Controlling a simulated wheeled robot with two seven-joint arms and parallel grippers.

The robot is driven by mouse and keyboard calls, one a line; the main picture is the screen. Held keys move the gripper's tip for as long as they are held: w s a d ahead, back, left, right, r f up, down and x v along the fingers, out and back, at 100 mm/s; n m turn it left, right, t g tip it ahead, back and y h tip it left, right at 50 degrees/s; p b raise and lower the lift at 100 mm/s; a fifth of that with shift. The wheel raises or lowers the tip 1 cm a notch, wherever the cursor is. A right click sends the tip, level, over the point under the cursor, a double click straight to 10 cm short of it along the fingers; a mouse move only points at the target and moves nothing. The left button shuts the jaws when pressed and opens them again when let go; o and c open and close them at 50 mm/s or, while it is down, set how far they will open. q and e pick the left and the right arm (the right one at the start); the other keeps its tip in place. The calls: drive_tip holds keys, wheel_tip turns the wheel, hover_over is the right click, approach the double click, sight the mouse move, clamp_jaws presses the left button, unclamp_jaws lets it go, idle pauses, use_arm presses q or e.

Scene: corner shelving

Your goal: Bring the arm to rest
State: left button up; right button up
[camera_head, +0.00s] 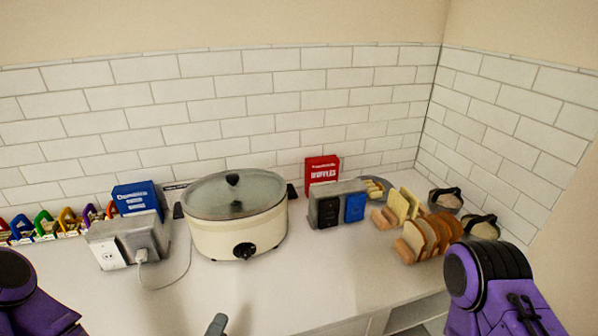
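My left arm, purple with a black joint, shows at the lower left edge of the head view. My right arm, also purple and black, shows at the lower right, in front of the counter's right end. Neither gripper can be made out, so what they hold is hidden. A small grey rounded tip (216,325) pokes up at the bottom edge; I cannot tell what it belongs to. The white counter (300,285) lies ahead of both arms.
A cream slow cooker (237,216) with a glass lid stands on the counter. Left are an outlet box (128,240), a blue box (138,198) and several coloured holders. Right are a red box (321,172), a grey box (338,206) and bread slices (428,236).

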use_arm(q)
drive_tip(key=s+a+f+m+g+y+b, duration=0.1)
drive_tip(key=s+f+m+g+b, duration=0.15)
drive_tip(key=f, duration=0.45)
drive_tip(key=s+a+f+m+g+b, duration=0.1)
drive_tip(key=s+a+f+g+b, duration=0.2)
drive_tip(key=f, duration=0.5)
drive_tip(key=s+f+m+g+y+b, duration=0.1)
drive_tip(key=s+f+m+g, duration=0.2)
drive_tip(key=f, duration=0.4)
drive_tip(key=s+a+f+m+g+y+b, duration=0.1)
drive_tip(key=s+a+f+g+y+b, duration=0.3)
drive_tip(key=s+a+f+b, duration=0.4)
wheel_tip(320, 180, down, 5)
drive_tip(key=shift+s+a+r+g, duration=0.1)
drive_tip(key=shift+s+a+g, duration=0.25)
drive_tip(key=shift+s+a, duration=0.65)
